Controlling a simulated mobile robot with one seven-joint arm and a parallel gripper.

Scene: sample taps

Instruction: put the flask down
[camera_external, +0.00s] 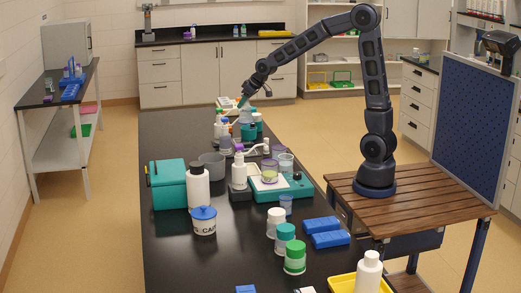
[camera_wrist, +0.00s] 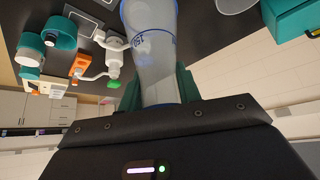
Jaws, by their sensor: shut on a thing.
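The flask is clear with blue print and a blue ring line; its body fills the upper middle of the wrist view (camera_wrist: 150,55). In the external view the flask (camera_external: 245,115) is small, near the far end of the black bench (camera_external: 165,240). My gripper, with teal fingers, is shut around the flask's narrow part in the wrist view (camera_wrist: 160,88). In the external view my gripper (camera_external: 244,99) is at the flask's top. The flask's base is hidden among other items, so I cannot tell whether it touches the bench.
Teal-capped bottles (camera_wrist: 60,32) and a white tap with a green tip (camera_wrist: 115,55) are close to the flask. The bench's left strip is bare.

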